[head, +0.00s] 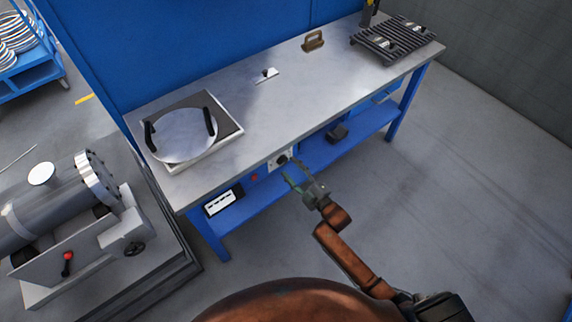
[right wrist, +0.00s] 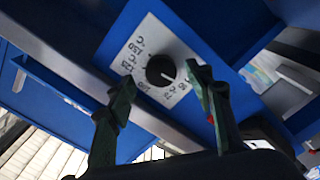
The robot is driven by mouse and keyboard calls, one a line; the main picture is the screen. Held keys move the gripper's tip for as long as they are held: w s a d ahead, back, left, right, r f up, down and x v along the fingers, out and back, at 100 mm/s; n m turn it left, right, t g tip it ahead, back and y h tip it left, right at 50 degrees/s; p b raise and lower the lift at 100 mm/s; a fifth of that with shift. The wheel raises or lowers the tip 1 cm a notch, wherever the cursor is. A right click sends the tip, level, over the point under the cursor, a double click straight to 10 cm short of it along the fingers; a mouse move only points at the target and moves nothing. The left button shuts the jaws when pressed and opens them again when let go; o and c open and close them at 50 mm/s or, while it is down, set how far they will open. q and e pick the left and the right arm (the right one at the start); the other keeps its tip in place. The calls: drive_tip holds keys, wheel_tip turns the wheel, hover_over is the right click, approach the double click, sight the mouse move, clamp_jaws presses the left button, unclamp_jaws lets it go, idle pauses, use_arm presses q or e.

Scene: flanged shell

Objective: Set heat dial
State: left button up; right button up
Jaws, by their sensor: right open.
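The heat dial is a round black knob (right wrist: 160,70) on a white plate with a printed number scale (right wrist: 135,52), in the right wrist view. In the head view the dial (head: 282,160) sits on the blue front below the bench top. My right gripper (right wrist: 158,92) is open, its two green fingers pointing at the panel on either side of the knob's lower edge. The knob looks apart from both fingers. In the head view my right gripper (head: 291,180) is just in front of the dial. My left gripper is not in view.
The metal workbench (head: 235,110) carries a round plate with two black handles (head: 182,135), a brown-handled tool (head: 313,41) and a slatted rack (head: 385,45). A display box (head: 223,201) is left of the dial. Grey machinery (head: 60,215) stands left; the floor at right is clear.

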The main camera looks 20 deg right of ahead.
sight(285, 162)
drive_tip(key=shift+x, duration=1.7)
drive_tip(key=c, duration=1.2)
